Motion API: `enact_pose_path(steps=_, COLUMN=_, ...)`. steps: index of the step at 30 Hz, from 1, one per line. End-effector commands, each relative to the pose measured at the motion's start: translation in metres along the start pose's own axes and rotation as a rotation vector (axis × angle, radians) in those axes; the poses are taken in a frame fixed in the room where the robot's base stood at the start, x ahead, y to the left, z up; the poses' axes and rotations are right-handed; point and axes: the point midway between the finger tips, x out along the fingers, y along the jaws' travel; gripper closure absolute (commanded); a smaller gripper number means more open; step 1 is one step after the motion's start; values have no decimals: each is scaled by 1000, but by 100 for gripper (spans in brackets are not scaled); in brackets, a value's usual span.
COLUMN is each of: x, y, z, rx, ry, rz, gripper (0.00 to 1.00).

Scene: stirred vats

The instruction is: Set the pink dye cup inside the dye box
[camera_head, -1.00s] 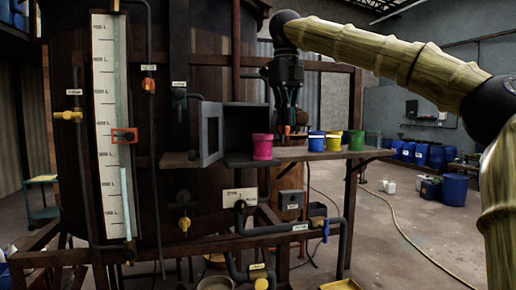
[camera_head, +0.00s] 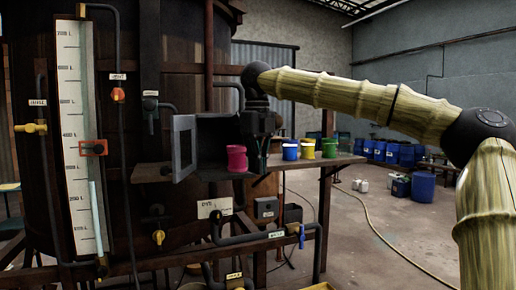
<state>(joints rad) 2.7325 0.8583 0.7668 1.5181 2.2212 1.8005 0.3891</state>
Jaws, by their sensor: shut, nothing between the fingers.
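The pink dye cup (camera_head: 237,160) stands upright at the right side of the dye box's open front. I cannot tell whether it is inside the box or just at its mouth. The dye box (camera_head: 212,128) is a dark box on the shelf, its grey door (camera_head: 184,148) swung open to the left. My gripper (camera_head: 263,160) points down just right of the pink cup, shut and empty. Its dark fingers are hard to make out against the dark background, and a small gap to the cup seems to show.
A blue cup (camera_head: 290,151), a yellow cup (camera_head: 308,149) and a green cup (camera_head: 329,148) stand on the shelf (camera_head: 345,158) to the right. Pipes and valves run below. A tall gauge (camera_head: 78,140) stands left. Floor at the right is mostly open.

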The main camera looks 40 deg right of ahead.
Motion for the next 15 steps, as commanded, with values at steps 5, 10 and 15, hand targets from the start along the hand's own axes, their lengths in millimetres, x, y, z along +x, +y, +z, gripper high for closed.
enact_pose_path(steps=5, x=-4, y=0, z=17, rx=2, ry=0, rz=0, gripper=100)
enact_pose_path(steps=10, x=-5, y=0, z=30, rx=2, ry=0, rz=-1, gripper=100)
enact_pose_path(steps=15, x=-3, y=0, z=37, rx=1, ry=-1, rz=-1, gripper=100)
